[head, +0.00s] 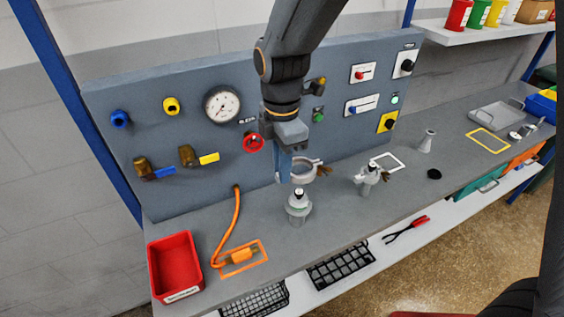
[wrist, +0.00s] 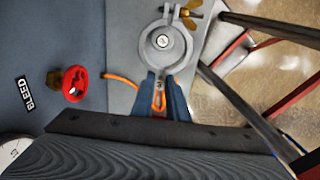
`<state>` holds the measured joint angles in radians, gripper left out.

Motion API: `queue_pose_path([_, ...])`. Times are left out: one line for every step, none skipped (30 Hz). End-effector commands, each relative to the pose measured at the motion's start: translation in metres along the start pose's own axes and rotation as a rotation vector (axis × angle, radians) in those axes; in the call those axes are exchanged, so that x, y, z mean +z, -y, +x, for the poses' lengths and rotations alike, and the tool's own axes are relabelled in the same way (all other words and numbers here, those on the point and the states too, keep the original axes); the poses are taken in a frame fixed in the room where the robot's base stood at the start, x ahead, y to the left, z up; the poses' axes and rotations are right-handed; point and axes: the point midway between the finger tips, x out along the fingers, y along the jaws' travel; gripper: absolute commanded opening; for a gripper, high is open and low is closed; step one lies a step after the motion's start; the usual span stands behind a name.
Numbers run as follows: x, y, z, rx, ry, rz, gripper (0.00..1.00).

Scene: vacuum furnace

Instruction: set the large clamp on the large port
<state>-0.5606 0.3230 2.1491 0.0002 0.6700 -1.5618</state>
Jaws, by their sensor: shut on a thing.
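My gripper (head: 285,165) points down with its blue fingers shut on the large clamp (head: 305,171), a grey ring with a brass wing nut. In the head view the clamp is held level above the large port (head: 298,207), a grey upright fitting on the bench, with a gap between them. In the wrist view the fingers (wrist: 166,97) grip the near end of the clamp (wrist: 146,45). The port's top (wrist: 162,41) shows through the ring, roughly centred. The exact height of the gap is hard to tell.
A smaller port with its own clamp (head: 369,178) stands to the right, near a white outline (head: 387,161). Behind is the panel with a red bleed knob (head: 253,142) and gauge (head: 222,104). An orange hose (head: 233,225) and red bin (head: 175,266) lie left.

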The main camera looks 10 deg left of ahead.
Motion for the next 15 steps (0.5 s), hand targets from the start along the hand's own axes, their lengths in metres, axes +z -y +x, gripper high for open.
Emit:
queue_pose_path([0.000,0.000,0.003,-0.001,0.000,0.000,0.00])
queue_pose_path([0.000,0.000,0.004,0.000,0.000,0.000,0.00])
queue_pose_path([0.000,0.000,0.006,0.000,0.000,0.000,0.00])
queue_pose_path([0.000,0.000,0.007,0.000,0.000,0.000,0.00])
queue_pose_path([0.000,0.000,0.009,0.000,0.000,0.000,0.00])
queue_pose_path([0.000,0.000,0.010,-0.001,0.000,0.000,0.00])
queue_pose_path([0.000,0.000,0.012,-0.001,0.000,0.000,0.00])
queue_pose_path([0.000,0.000,0.013,-0.001,0.000,0.000,0.00])
queue_pose_path([0.000,0.000,0.015,-0.001,0.000,0.001,0.00])
queue_pose_path([0.000,0.000,0.016,-0.001,0.000,0.001,0.00])
queue_pose_path([0.000,0.000,0.018,0.000,0.000,0.001,0.00])
queue_pose_path([0.000,0.000,0.020,0.001,0.000,0.001,0.00])
queue_pose_path([0.000,0.000,0.021,0.001,0.000,0.000,0.00])
queue_pose_path([0.000,0.000,0.023,0.001,0.000,0.000,0.00])
queue_pose_path([0.000,0.000,0.024,0.001,0.000,0.000,0.00])
